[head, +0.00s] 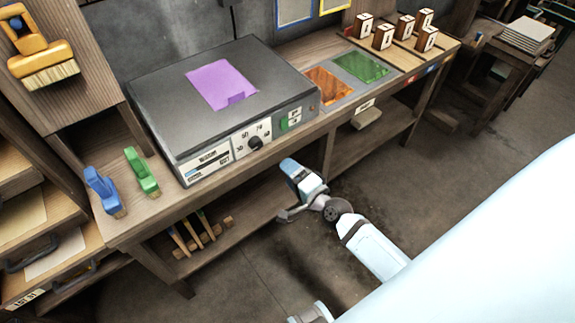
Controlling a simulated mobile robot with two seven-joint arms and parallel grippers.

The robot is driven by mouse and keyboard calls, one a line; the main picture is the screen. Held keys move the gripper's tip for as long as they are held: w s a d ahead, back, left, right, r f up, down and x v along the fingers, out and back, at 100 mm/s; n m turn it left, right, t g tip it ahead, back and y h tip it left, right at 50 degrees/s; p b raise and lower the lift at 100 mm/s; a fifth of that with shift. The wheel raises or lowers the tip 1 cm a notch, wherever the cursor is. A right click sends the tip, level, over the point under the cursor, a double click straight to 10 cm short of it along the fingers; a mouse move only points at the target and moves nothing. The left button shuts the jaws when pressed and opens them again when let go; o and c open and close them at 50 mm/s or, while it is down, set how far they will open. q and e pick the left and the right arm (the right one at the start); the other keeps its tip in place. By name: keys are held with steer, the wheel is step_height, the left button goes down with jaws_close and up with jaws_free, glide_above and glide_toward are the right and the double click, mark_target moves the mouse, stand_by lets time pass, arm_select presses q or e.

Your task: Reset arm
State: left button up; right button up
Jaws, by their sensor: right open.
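My right gripper (285,213) hangs in front of the workbench, just below its front edge and before the lower shelf. Its jaws are open and nothing shows between them. Its white and grey arm comes in from the lower right. My left gripper is not in view. A grey box-shaped machine (150,95) with a purple sheet (222,83) on top stands on the wooden workbench (240,172), above and behind the right gripper. The gripper appears apart from the bench, though the exact gap cannot be told.
Blue (103,191) and green (141,171) handled tools stand at the bench's left end. Orange (328,86) and green (362,67) sheets and several wooden blocks (383,37) are at the right. Wooden-handled tools (196,232) rest on the lower shelf. Floor before the bench is open.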

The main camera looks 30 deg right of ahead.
stand_by(0.4)
steer(key=s+a+r+n+g+p, duration=0.1)
steer(key=s+a+n+g+p, duration=0.2)
steer(key=s+n, duration=0.5)
steer(key=s+a+r+n+g+p, duration=0.1)
steer(key=s+a+n+g+p, duration=0.1)
steer(key=s+a+n+p, duration=0.3)
steer(key=s+n+p, duration=0.2)
steer(key=s+n, duration=0.1)
steer(key=n, duration=0.1)
steer(key=shift+s+a+n+g+y+p, duration=0.2)
steer(key=shift+a+n+g+y+p, duration=0.1)
steer(key=shift+g+y, duration=0.1)
